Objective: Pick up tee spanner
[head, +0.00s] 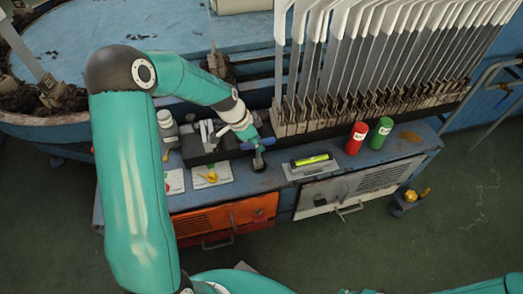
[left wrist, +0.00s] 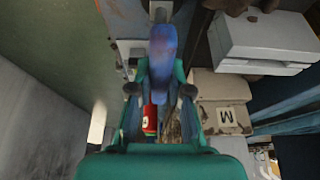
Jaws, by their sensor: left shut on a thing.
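The tee spanner shows in the left wrist view as a worn blue piece (left wrist: 163,55) between the gripper's fingers. My left gripper (left wrist: 160,88) is shut on it. In the head view my left gripper (head: 250,139) is over the blue bench, and the small blue-grey spanner (head: 258,161) shows below its tips, close to the bench top. I cannot tell whether the spanner touches the bench. The gripper hides part of it. My right gripper is not in view.
The bench top (head: 270,182) holds a tray with a yellow-green level (head: 311,160), a red can (head: 356,138) and a green can (head: 381,132). A rack of upright white sock boards (head: 375,70) stands behind. Orange (head: 222,217) and white (head: 358,187) cabinet doors are below.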

